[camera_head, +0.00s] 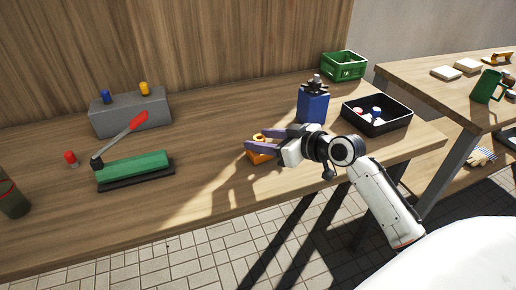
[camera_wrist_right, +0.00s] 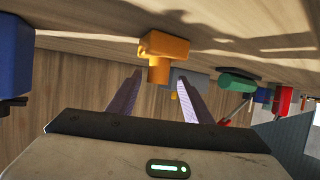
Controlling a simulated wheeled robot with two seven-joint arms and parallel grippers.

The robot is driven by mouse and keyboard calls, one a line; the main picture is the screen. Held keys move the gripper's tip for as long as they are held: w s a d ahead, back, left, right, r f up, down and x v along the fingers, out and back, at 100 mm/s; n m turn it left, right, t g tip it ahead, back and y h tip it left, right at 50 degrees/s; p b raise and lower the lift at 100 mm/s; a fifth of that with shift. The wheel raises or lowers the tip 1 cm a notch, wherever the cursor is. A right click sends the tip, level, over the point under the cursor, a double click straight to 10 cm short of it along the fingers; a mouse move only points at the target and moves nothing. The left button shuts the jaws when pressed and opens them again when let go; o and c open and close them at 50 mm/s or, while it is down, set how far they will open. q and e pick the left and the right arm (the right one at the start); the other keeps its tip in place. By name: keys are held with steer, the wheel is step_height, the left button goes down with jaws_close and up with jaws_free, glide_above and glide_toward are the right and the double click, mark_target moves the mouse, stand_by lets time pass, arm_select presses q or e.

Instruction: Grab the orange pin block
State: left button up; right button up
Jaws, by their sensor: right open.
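The orange pin block (camera_head: 258,157) lies on the wooden workbench (camera_head: 215,180) near its front edge, partly covered by my right gripper (camera_head: 256,139) in the head view. In the right wrist view the orange pin block (camera_wrist_right: 163,46) shows just ahead of the fingertips, with its narrower stem pointing toward the gap between them. Whether a finger touches the block is unclear. My left gripper is not in view.
A blue container (camera_head: 312,104) and a black tray (camera_head: 347,117) holding small items stand right of the block. A green crate (camera_head: 344,74) is behind. A grey pin base (camera_head: 130,120) and green tool with a red handle (camera_head: 135,170) are at left. The bench between is clear.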

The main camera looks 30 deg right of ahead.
mark_target(257, 139)
steer(key=x, duration=0.5)
steer(key=shift+w+f+p, duration=0.15)
steer(key=shift+w+p, duration=0.15)
steer(key=shift+w, duration=0.05)
steer(key=shift+d, duration=0.1)
steer(key=shift+c, duration=0.5)
jaws_close()
